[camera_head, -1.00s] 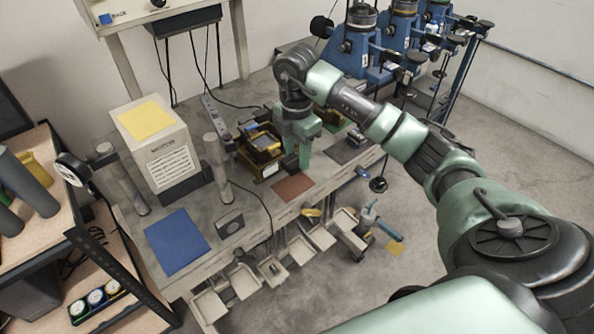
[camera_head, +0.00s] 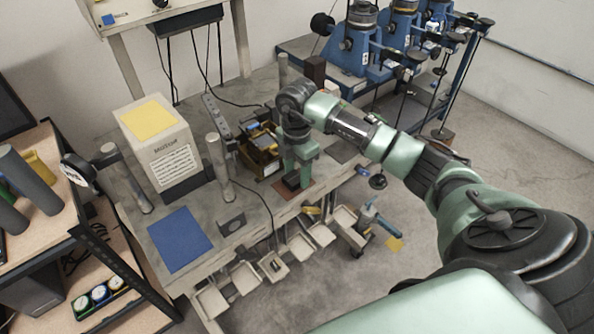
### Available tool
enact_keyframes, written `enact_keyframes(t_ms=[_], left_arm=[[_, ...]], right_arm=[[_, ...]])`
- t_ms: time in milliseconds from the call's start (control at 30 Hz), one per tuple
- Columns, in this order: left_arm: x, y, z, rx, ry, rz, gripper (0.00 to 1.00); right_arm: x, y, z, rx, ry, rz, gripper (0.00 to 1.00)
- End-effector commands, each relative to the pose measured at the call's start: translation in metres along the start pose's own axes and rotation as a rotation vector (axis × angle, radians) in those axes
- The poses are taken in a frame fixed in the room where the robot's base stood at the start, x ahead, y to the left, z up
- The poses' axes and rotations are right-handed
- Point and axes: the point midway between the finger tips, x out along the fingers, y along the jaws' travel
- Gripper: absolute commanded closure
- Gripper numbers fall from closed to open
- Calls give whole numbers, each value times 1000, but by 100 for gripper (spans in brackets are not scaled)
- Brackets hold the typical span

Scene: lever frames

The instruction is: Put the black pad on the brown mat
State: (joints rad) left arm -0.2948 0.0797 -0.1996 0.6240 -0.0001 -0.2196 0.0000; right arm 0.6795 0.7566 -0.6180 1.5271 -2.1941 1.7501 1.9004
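My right gripper (camera_head: 297,174) reaches down at the front edge of the grey workbench, directly over the brown mat. A small black pad (camera_head: 291,181) sits between its fingertips, and the gripper appears shut on it. The brown mat (camera_head: 312,192) is a flat reddish-brown rectangle, partly hidden under the fingers and the pad. The pad is low over the mat or touching it; I cannot tell which. My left gripper is out of view.
A yellow-and-black device (camera_head: 259,149) stands close left of my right gripper. A dark grey mat (camera_head: 342,151) lies to its right. A blue mat (camera_head: 180,239), a grey post (camera_head: 220,168) and a white box (camera_head: 160,150) occupy the left side. Open bins (camera_head: 300,247) hang below the front edge.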

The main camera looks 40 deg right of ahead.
Motion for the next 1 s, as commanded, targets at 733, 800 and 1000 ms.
enact_keyframes(t_ms=[733, 800, 1000], left_arm=[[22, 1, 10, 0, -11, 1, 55], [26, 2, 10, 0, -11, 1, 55], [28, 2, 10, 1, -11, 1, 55]], right_arm=[[-61, 2, 1, 1, -1, 8, 37], [-76, 1, 0, 0, -1, 7, 37], [-113, 1, 1, 1, -3, 3, 37]])
